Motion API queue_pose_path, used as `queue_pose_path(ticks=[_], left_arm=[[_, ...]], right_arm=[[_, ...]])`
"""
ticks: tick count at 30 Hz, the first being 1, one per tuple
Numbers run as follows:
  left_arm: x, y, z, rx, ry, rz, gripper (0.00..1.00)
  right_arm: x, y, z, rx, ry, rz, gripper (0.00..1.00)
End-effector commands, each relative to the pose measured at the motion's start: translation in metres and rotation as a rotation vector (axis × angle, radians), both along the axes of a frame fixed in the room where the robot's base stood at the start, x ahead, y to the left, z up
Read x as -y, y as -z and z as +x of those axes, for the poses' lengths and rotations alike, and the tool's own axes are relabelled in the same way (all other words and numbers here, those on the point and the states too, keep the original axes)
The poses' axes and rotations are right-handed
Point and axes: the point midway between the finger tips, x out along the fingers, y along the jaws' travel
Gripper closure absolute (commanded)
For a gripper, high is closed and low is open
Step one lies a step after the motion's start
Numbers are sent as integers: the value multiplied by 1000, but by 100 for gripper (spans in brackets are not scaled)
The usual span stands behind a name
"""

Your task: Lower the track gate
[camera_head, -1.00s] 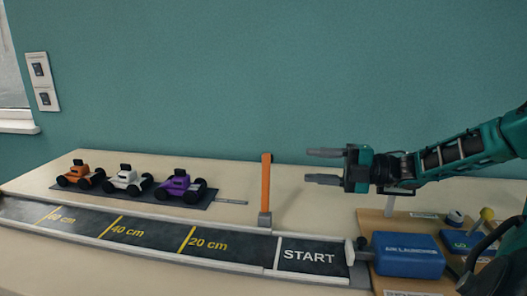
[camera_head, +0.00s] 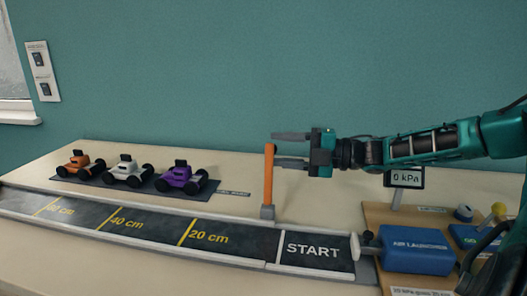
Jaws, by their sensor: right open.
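The track gate (camera_head: 268,176) is an orange bar standing upright on a small grey base (camera_head: 267,212) at the far edge of the track (camera_head: 150,232), near the START field. My right gripper (camera_head: 275,148) comes in from the right and points left. Its two fingers are apart with nothing between them. The fingertips are close to the upper end of the gate, one above the other in the picture. The lower fingertip appears beside or just behind the bar; I cannot tell whether they touch. My left gripper is not in view.
Orange (camera_head: 80,164), white (camera_head: 128,171) and purple (camera_head: 181,178) toy cars stand on a dark mat behind the track. A blue air launcher (camera_head: 416,250) on a wooden board sits at the track's right end, with a 0 kPa display (camera_head: 405,177) behind it.

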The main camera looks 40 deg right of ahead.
Motion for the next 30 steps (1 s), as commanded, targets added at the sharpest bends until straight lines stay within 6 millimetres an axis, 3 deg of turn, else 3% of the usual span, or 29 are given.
queue_pose_path(ticks=[15,30], left_arm=[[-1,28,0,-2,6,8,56],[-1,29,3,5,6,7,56]], right_arm=[[-23,3,30,-3,3,-2,51],[-28,0,35,0,1,0,51]])
